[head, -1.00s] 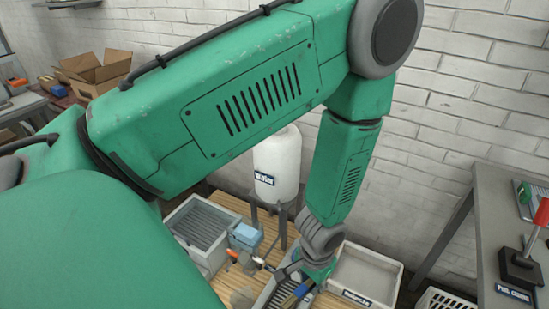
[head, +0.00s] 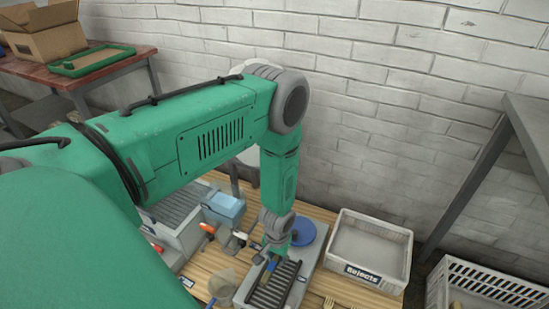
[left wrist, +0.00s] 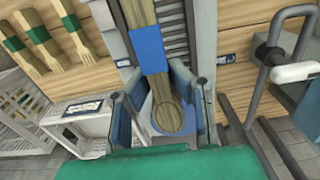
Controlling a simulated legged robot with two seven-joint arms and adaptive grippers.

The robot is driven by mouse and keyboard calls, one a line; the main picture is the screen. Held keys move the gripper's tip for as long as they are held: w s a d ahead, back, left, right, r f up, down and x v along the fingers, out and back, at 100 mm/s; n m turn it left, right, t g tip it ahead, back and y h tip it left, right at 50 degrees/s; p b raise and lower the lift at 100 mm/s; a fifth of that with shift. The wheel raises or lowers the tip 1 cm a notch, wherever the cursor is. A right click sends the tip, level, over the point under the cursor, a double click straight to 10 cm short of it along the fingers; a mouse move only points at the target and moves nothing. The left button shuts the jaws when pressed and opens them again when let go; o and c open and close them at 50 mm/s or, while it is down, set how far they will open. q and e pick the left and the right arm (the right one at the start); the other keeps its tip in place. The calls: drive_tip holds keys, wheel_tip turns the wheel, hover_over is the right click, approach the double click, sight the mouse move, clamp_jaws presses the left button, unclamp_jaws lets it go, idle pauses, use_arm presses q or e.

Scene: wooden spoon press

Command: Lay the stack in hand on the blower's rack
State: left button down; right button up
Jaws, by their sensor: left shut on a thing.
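My left gripper (head: 270,258) is low over the wooden table, at the blower's slatted rack (head: 284,284). In the left wrist view its jaws (left wrist: 156,74) are shut on a stack of wooden spoons (left wrist: 168,118) with a blue band (left wrist: 148,50). The round bowl end points toward the wrist. The handles run along the dark slats, which show beside the stack (left wrist: 175,38). In the head view the stack is mostly hidden by the gripper. I cannot tell whether it touches the rack. My right gripper is not in view.
A tray labelled Rejects (head: 368,246) stands to the right of the blower. A blue round thing (head: 303,232) is behind the gripper. A light blue box (head: 223,208) and small tools are to the left. Banded wooden forks (left wrist: 38,32) lie on the table. A white crate (head: 485,285) is far right.

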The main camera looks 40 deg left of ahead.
sight(276, 278)
use_arm(q)
drive_tip(key=f, duration=0.1)
drive_tip(key=f+b, duration=0.1)
drive_tip(key=f, duration=0.1)
drive_tip(key=shift+a+f, duration=0.1)
drive_tip(key=shift+a, duration=0.3)
drive_tip(key=f+b, duration=0.1)
drive_tip(key=f, duration=0.1)
drive_tip(key=d+f+b, duration=0.1)
drive_tip(key=shift+d+f, duration=0.2)
drive_tip(key=shift+f, duration=0.2)
drive_tip(key=f+b, duration=0.1)
drive_tip(key=a+f+b, duration=0.1)
drive_tip(key=f, duration=0.1)
drive_tip(key=shift+f, duration=0.6)
drive_tip(key=shift+d+r, duration=0.15)
drive_tip(key=shift+d, duration=0.2)
drive_tip(key=c, duration=1.6)
unclamp_jaws()
drive_tip(key=shift+c, duration=0.2)
drive_tip(key=shift+o, duration=0.8)
drive_tip(key=shift+a, duration=0.2)
